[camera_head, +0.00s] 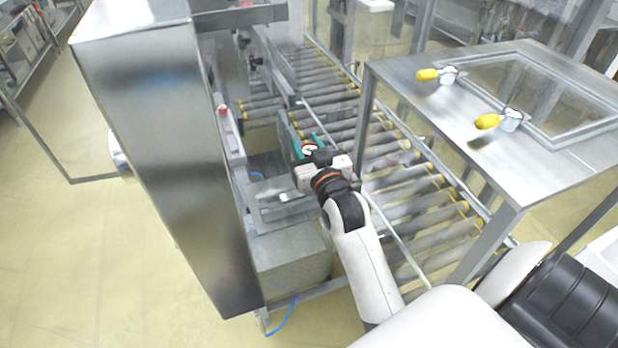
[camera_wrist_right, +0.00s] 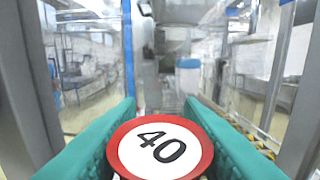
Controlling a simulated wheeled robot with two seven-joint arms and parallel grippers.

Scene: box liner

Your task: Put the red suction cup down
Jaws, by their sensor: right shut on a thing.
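The red suction cup (camera_head: 309,149) is a round disc with a red rim and a white face. In the right wrist view the cup (camera_wrist_right: 160,149) bears a black "40" and sits between the two teal fingers. My right gripper (camera_head: 306,146) is shut on it. In the head view the gripper is at the conveyor's left side, near the tall steel cabinet. The cup's underside is hidden, and I cannot tell whether it touches anything below. My left gripper is not in view.
A roller conveyor (camera_head: 430,205) runs beside and beyond my right arm. A tall steel cabinet (camera_head: 165,130) stands at the left. A steel table (camera_head: 440,100) at the right has two yellow-handled clamps (camera_head: 428,75) (camera_head: 488,121). Frame posts flank the right wrist view.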

